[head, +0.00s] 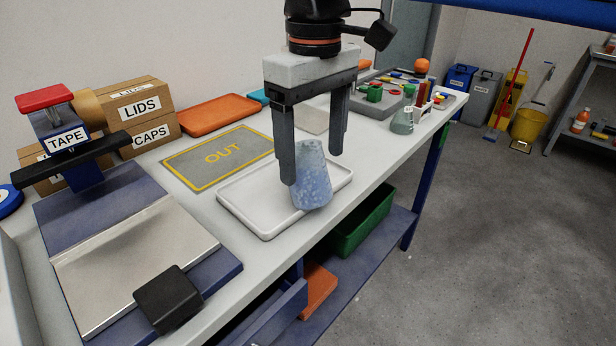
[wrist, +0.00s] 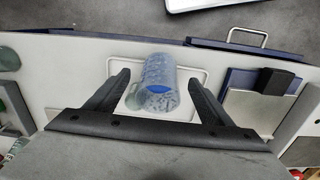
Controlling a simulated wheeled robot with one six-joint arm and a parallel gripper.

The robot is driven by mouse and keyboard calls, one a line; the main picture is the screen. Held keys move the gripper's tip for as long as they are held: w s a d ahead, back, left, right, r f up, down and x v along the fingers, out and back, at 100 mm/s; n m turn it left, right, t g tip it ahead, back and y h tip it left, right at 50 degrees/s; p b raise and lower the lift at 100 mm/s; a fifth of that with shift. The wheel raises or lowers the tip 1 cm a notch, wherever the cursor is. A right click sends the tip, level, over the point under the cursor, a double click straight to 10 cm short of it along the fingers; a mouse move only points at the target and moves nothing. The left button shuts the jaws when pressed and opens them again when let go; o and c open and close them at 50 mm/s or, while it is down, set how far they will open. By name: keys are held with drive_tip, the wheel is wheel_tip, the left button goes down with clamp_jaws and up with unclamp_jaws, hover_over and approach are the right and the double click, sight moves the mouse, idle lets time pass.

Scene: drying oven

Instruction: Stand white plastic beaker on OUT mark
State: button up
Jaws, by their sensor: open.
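A pale bluish-white, speckled, see-through beaker (head: 313,180) stands on the white tray (head: 262,226), near its front right edge. I see no plainly white beaker. The wrist view shows it from above as a cloudy cylinder (wrist: 158,75) with a blue patch. My gripper (head: 313,168) points down over the tray with its fingers spread, and the beaker is between or just in front of them. In the wrist view the fingers (wrist: 158,80) are on both sides of it, with gaps.
LIDS and CAPS boxes (head: 150,132) and an orange tray (head: 205,112) stand behind the OUT mark. A flask with greenish liquid (head: 402,124) stands at the right. The bench's front edge is close to the tray.

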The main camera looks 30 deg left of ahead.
sight(308, 179)
drive_tip(key=f, duration=0.2)
drive_tip(key=a+f, duration=0.1)
drive_tip(key=f, duration=0.2)
drive_tip(key=shift+w, duration=0.15)
drive_tip(key=shift+f, duration=0.7)
drive_tip(key=c, duration=1.4)
drive_tip(key=shift+o, duration=0.2)
drive_tip(key=shift+r, duration=0.15)
